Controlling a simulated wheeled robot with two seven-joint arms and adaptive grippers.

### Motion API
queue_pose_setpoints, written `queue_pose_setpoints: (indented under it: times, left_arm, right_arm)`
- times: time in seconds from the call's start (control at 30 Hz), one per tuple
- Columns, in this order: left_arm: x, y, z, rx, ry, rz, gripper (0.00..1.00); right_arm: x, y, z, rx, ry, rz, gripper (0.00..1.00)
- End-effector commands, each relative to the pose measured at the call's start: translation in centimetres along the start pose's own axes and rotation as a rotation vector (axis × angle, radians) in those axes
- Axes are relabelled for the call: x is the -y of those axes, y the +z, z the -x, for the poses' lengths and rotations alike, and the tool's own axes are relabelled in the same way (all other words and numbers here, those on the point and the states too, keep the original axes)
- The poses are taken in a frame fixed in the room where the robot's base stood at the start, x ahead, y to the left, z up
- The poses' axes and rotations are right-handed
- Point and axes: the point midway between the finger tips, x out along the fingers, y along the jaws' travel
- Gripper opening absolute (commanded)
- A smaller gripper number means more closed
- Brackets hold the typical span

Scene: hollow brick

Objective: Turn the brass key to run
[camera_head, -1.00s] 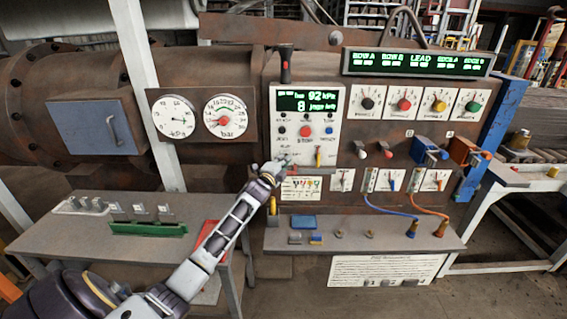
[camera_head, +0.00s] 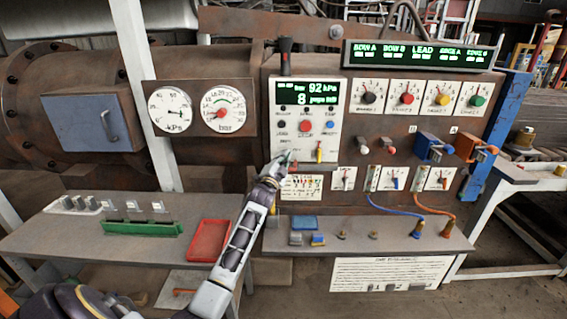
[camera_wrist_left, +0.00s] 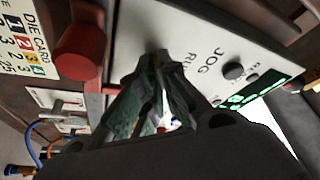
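My left gripper (camera_head: 286,157) is at the lower left corner of the white control panel (camera_head: 343,125). In the left wrist view its two dark green fingers (camera_wrist_left: 158,62) draw close together at their tips, against or just off the panel face. The printed words JOG and RUN lie beside the tips. I cannot make out the brass key; the fingers cover the spot near these words. Whether anything is between the tips is hidden. My right gripper is not in view.
A yellow-handled lever (camera_head: 319,151) stands close right of the gripper. A red knob (camera_wrist_left: 80,52) is near the fingers in the left wrist view. A die card (camera_head: 301,187) hangs below. A red tray (camera_head: 208,240) lies on the left bench (camera_head: 60,236), under my arm.

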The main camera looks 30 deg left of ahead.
Motion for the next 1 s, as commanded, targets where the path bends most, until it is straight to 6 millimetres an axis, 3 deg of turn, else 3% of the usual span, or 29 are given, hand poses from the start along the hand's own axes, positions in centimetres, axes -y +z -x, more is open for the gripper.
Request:
queue_pose_setpoints:
  times: [0.5,0.8,1.0]
  left_arm:
    - [-0.8,0.1,0.1,0.004,-0.140,0.347,0.00]
    - [-0.9,0.0,0.0,0.004,-0.220,0.543,0.00]
    - [-0.9,-0.1,0.0,0.004,-0.264,0.650,0.00]
  right_arm:
    - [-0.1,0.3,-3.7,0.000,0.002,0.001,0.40]
    - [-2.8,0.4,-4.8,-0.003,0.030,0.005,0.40]
    - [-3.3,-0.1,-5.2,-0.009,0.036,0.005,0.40]
